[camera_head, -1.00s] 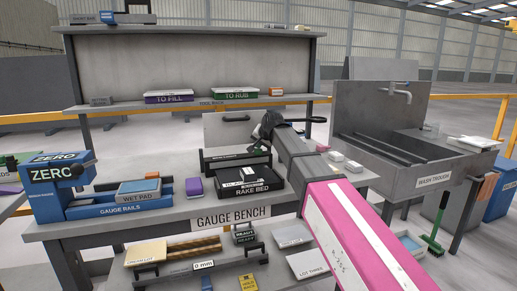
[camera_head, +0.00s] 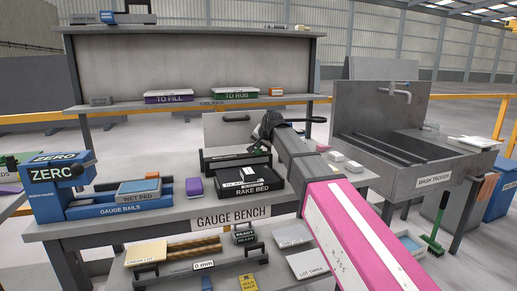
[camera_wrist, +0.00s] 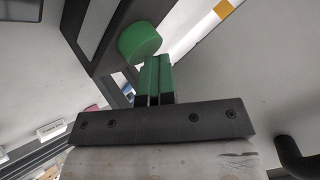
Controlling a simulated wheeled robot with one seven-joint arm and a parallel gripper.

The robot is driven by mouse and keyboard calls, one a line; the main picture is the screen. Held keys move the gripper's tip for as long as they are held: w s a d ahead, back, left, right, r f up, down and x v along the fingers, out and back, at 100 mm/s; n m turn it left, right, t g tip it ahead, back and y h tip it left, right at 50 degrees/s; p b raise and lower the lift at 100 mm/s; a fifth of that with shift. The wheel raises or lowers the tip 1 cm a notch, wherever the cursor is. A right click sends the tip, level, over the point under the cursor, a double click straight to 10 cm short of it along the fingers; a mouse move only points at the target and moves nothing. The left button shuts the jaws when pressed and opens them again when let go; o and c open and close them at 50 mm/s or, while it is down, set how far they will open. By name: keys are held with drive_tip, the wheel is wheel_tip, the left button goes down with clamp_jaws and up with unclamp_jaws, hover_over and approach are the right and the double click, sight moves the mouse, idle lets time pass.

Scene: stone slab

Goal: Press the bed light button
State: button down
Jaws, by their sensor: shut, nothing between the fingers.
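The rake bed (camera_head: 262,187) is a black box with a white name label, on the gauge bench just left of my arm. In the wrist view a round green button-like piece (camera_wrist: 140,41) sits on a dark bar, just beyond my fingertips. My gripper (camera_wrist: 153,62) is shut and empty, with its two green-faced fingers side by side. The fingertips look very near the green piece's lower right edge; I cannot tell whether they touch. In the head view my gripper (camera_head: 262,143) is by the upright panel behind the rake bed, and the green piece cannot be made out.
An upright grey panel (camera_head: 228,131) stands behind the rake bed. A purple block (camera_head: 194,188), the wet pad (camera_head: 139,187) and blue gauge rails (camera_head: 118,208) are to the left. The wash trough (camera_head: 405,150) is to the right.

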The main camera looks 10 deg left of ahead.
sight(260, 150)
drive_tip(key=shift+s+d+f, duration=0.1)
drive_tip(key=shift+f, duration=0.6)
drive_tip(key=shift+r, duration=0.25)
idle(0.5)
drive_tip(key=shift+r, duration=3.15)
